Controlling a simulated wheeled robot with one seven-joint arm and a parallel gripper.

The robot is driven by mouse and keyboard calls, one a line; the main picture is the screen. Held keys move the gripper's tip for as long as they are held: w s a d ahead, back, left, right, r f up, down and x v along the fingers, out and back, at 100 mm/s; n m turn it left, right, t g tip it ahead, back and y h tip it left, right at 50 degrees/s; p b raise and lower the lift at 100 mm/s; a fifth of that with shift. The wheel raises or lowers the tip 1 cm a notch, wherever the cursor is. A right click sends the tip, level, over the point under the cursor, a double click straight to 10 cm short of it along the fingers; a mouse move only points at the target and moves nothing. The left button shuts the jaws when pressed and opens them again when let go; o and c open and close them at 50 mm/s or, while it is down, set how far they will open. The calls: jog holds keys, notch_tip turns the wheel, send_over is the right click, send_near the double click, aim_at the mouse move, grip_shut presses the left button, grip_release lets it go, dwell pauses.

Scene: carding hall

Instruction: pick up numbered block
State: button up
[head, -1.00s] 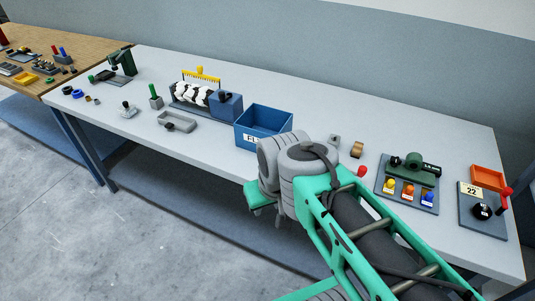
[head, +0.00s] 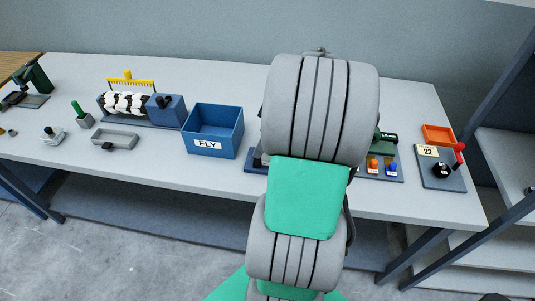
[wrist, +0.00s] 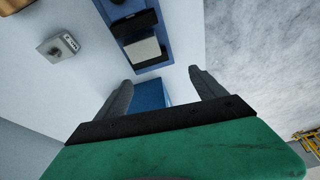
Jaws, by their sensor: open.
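A small grey block (wrist: 60,48) with a white label and dark marks lies on the pale tabletop at the upper left of the wrist view. The marks are too small to read surely, so I cannot confirm that it is the numbered block. My gripper (wrist: 160,80) is open, its two dark fingers apart with nothing held between them. The block is beyond and to the left of the left finger, apart from it. In the head view my arm covers the gripper and the middle of the bench, and I cannot make out the block there.
A blue bin (head: 213,150) labelled FLY stands left of my arm. A blue tray (wrist: 168,40) with a black part and a pale square lies right of the block. A panel (head: 452,183) with a "22" card and an orange tray (head: 438,135) are at the bench's right.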

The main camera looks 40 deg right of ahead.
jog(key=shift+n+t, duration=0.3)
jog(key=shift+n, duration=0.1)
jog(key=d, duration=0.1)
jog(key=s+d+f, duration=0.1)
jog(key=d, duration=0.1)
jog(key=s+d, duration=0.1)
jog(key=shift+s+d+f, duration=0.15)
jog(key=shift+d+f, duration=0.05)
jog(key=p+x, duration=0.2)
jog(key=x, duration=0.5)
jog(key=shift+a+f, duration=0.25)
jog(key=shift+f, duration=0.1)
grip_shut()
jog(key=shift+r, duration=0.1)
